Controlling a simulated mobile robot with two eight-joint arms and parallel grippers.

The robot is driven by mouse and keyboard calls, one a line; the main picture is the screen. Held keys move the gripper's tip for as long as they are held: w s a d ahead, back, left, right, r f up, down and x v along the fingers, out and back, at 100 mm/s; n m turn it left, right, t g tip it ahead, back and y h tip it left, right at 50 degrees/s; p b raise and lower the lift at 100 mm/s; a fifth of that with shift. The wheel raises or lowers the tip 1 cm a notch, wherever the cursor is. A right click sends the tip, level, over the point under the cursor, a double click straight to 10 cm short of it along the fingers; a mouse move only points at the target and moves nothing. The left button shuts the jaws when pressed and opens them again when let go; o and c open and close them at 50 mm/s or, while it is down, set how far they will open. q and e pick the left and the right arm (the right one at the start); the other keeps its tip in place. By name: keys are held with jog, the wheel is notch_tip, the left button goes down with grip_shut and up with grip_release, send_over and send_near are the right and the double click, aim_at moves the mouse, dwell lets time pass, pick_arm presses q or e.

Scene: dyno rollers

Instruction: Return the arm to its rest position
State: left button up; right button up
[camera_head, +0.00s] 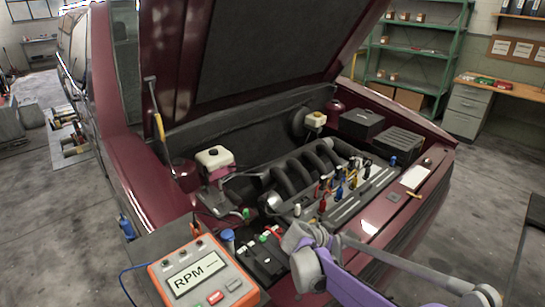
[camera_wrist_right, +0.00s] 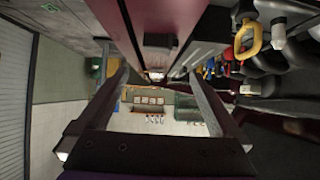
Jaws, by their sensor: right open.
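My right arm (camera_head: 318,262), grey and purple, comes in from the lower right of the head view, in front of the open engine bay. I cannot make out its fingers there. In the right wrist view my right gripper (camera_wrist_right: 157,70) is open, its two fingers apart with nothing held between them. Engine parts and a yellow ring handle (camera_wrist_right: 246,38) show at the upper right of that view. My left arm and gripper are not in view.
A dark red car (camera_head: 115,150) stands with its hood up over the engine (camera_head: 300,180). An orange RPM box (camera_head: 203,275) sits at the lower left. Green shelves (camera_head: 415,52) and a workbench (camera_head: 510,88) stand behind.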

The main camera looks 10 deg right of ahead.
jog(key=s+a+r+n+y+p, duration=0.1)
jog(key=s+a+n+y+p, duration=0.1)
jog(key=s, duration=0.7)
jog(key=s+a+r+n+y+p, duration=0.2)
jog(key=s+a+n+y, duration=0.2)
jog(key=s+a, duration=0.5)
jog(key=s+a+r+n+y+p, duration=0.2)
jog(key=s+a+n+y, duration=0.2)
jog(key=s, duration=0.6)
jog(key=a+n, duration=0.2)
jog(key=shift+a+n+p, duration=0.15)
jog(key=shift+n+p, duration=0.15)
jog(key=shift+p, duration=0.05)
jog(key=shift+c, duration=0.2)
